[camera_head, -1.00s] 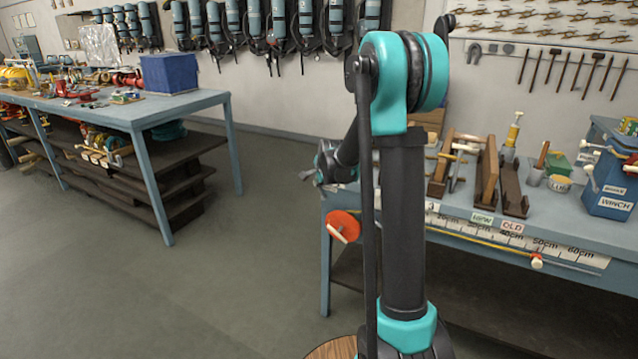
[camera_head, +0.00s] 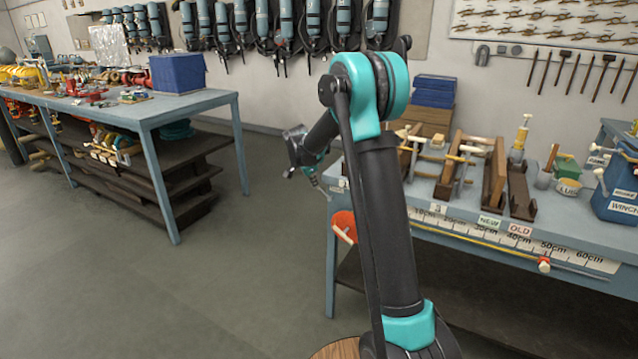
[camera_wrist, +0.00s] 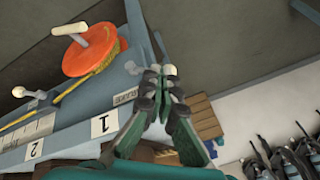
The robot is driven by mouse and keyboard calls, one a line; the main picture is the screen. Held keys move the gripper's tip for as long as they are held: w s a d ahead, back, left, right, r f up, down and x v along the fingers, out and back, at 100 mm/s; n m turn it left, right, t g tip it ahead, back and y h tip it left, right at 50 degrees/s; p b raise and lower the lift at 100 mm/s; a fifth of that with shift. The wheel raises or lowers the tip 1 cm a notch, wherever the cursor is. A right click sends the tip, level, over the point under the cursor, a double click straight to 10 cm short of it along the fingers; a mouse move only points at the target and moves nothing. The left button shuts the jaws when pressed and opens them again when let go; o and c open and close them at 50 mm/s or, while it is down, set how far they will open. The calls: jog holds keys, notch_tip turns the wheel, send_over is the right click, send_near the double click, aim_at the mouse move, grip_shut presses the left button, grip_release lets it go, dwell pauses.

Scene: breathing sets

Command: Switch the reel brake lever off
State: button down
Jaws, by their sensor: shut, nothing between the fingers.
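The orange-red reel (camera_head: 344,224) with a pale crank handle hangs at the left end of the right bench. It also shows in the wrist view (camera_wrist: 91,52), upper left, with yellow cord around it. A BRAKE label (camera_wrist: 126,98) is on the bench frame beside my fingers. A pale round knob (camera_wrist: 169,70) shows right at my fingertips; it seems to be the brake lever's, but its shaft and position are hidden by the fingers. My gripper (camera_wrist: 160,76) is shut and empty, close to this knob. I cannot tell whether they touch. In the head view my gripper (camera_head: 325,190) is at the bench's left end.
A ruler strip (camera_head: 500,243) with yellow cord runs along the bench front. Another small knobbed lever (camera_wrist: 20,92) is at the wrist view's left. Wooden frames (camera_head: 497,175) and a blue winch box (camera_head: 622,190) stand on the bench. Floor left of the bench is clear.

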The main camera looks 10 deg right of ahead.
jog(key=a+f+g+h, duration=0.1)
jog(key=w+f+n+g+h, duration=0.1)
jog(key=shift+w+a+h, duration=0.15)
jog(key=shift+a+h, duration=0.15)
jog(key=shift+a, duration=0.1)
jog(key=shift+s+d, duration=0.45)
jog(key=shift+d, duration=0.2)
jog(key=shift+r, duration=0.1)
